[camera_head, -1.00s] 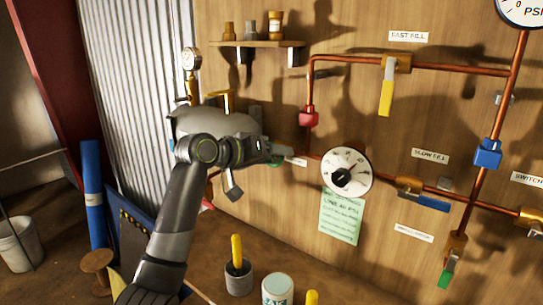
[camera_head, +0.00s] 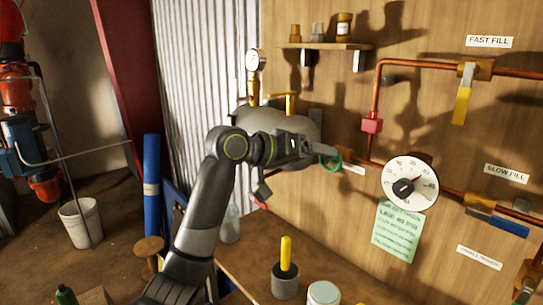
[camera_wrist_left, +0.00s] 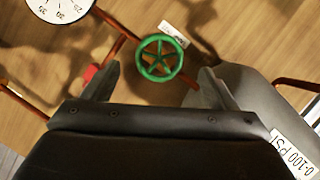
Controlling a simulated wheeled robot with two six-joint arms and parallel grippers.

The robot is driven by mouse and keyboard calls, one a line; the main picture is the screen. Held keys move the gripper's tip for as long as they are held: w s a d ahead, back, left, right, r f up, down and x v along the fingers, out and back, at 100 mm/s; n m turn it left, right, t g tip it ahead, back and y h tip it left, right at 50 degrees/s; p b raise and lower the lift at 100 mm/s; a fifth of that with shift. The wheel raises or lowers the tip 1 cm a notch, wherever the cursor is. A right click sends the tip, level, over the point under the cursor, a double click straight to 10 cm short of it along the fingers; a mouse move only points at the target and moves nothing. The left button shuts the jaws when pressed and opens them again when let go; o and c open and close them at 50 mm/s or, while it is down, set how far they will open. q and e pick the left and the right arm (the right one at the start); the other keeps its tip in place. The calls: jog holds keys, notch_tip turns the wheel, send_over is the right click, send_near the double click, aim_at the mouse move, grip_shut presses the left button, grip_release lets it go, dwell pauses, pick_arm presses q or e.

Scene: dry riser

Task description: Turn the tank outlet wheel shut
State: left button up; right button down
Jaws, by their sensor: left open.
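The tank outlet wheel is a small green handwheel with spokes. In the left wrist view the green wheel (camera_wrist_left: 160,58) faces me, between and just beyond the fingertips of my open left gripper (camera_wrist_left: 158,80). In the head view only part of the wheel (camera_head: 331,160) shows, at the tip of my left gripper (camera_head: 318,152), which covers the rest. I cannot tell whether the fingers touch the rim. My right gripper is not in view.
A dial gauge (camera_head: 420,188) and green note (camera_head: 383,228) are right of the wheel. A red fitting (camera_head: 371,123) sits on the copper pipe above. The shelf (camera_head: 330,46) holds small bottles. A pot with a yellow handle (camera_head: 286,255) stands below. The tank also shows close by (camera_wrist_left: 258,88).

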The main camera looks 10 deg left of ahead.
pick_arm(q)
jog(key=b+v, duration=0.1)
jog(key=v, duration=1)
